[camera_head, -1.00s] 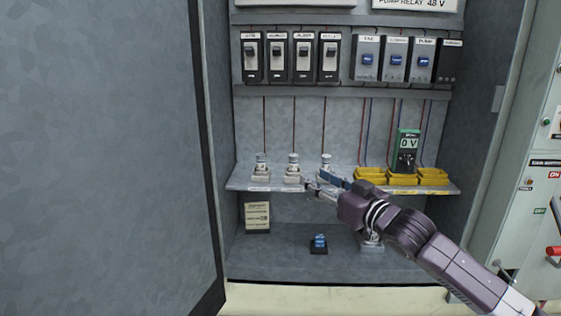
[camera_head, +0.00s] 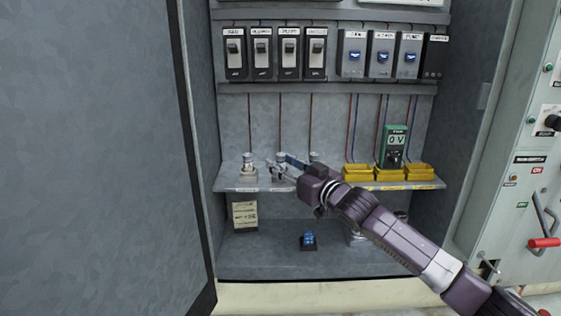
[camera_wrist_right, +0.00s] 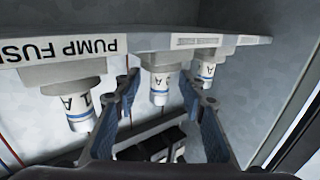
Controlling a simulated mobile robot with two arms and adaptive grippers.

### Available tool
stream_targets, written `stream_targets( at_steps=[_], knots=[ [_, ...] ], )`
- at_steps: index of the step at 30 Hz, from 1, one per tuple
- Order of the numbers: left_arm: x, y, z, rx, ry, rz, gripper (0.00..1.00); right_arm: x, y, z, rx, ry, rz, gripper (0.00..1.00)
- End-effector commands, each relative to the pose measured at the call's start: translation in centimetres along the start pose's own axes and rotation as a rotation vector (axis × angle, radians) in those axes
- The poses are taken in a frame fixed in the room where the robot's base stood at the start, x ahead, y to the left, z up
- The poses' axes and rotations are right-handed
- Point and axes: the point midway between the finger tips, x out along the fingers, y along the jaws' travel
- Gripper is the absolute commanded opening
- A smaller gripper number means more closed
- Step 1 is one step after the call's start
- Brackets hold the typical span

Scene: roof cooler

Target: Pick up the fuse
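Three white fuses stand upright in grey holders on the cabinet shelf: a left fuse (camera_head: 248,160), a middle fuse (camera_head: 280,160) and a right fuse (camera_head: 314,156) partly behind my arm. My right gripper (camera_head: 283,166) is at the middle fuse. In the right wrist view, which looks upside down, the gripper (camera_wrist_right: 160,100) is open, with blue finger pads on either side of the middle fuse (camera_wrist_right: 160,85). I cannot tell whether the pads touch it. The other fuses are outside the fingers. My left gripper is not in view.
Yellow trays (camera_head: 388,174) and a green meter (camera_head: 395,146) reading 0 V are right on the shelf. A note (camera_head: 245,214) and a small blue-topped item (camera_head: 309,239) are below. The open grey door (camera_head: 90,150) bounds the left side.

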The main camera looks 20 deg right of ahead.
Motion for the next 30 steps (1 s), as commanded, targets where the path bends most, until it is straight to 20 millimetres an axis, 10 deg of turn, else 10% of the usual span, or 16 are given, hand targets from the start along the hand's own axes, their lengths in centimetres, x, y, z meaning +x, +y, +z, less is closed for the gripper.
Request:
stream_targets(
  at_steps=[11, 21, 30],
  knots=[
    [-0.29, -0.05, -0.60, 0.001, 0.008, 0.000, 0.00, 0.90, -0.04, 0.08, -0.002, 0.000, -0.001, 0.38],
    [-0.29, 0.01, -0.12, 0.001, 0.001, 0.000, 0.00, 0.87, -0.02, 0.08, -0.001, -0.001, 0.000, 0.00],
    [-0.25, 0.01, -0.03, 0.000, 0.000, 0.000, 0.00, 0.87, -0.01, -0.11, -0.002, 0.001, 0.000, 0.00]
  ],
)
